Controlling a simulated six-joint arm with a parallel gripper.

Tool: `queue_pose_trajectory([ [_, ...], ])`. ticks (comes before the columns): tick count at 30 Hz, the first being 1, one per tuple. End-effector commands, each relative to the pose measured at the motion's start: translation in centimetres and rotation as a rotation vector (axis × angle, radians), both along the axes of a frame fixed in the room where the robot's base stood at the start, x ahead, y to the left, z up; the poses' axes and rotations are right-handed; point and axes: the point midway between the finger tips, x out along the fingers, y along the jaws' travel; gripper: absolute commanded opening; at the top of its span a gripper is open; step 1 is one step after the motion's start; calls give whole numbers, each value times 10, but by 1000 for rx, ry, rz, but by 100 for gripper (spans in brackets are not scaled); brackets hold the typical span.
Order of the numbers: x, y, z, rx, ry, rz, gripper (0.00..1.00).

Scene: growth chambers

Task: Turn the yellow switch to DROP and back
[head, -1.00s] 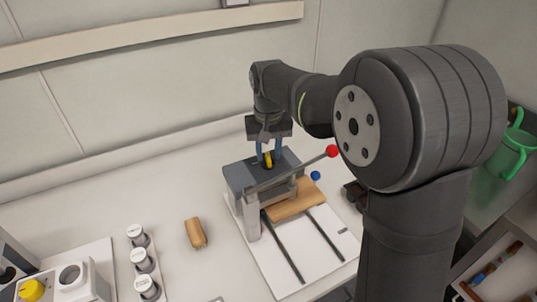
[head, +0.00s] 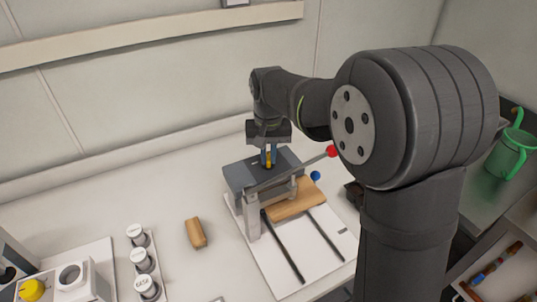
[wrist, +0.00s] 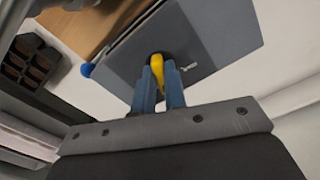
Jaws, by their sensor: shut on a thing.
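The yellow switch (wrist: 157,64) sits on the top face of a grey machine housing (head: 236,178). My gripper (head: 269,157) points down at the housing top, with its blue fingers on either side of the switch. In the wrist view my gripper (wrist: 159,82) is shut on the yellow switch, which shows between the fingertips. A small light mark lies beside the switch on the housing in the wrist view. Any DROP lettering is too small to read.
A lever with a red knob (head: 331,151) slants across the machine's front. A blue knob (head: 315,175) and a wooden board (head: 297,201) are nearby. A wooden block (head: 196,232) and several labelled containers (head: 142,261) stand left. A green watering can (head: 509,153) is far right.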

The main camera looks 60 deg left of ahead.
Motion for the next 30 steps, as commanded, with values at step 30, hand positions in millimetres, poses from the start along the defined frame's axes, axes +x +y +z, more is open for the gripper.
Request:
queue_pose_trajectory([
  [30,-2,1,1,1,0,-394,33],
])
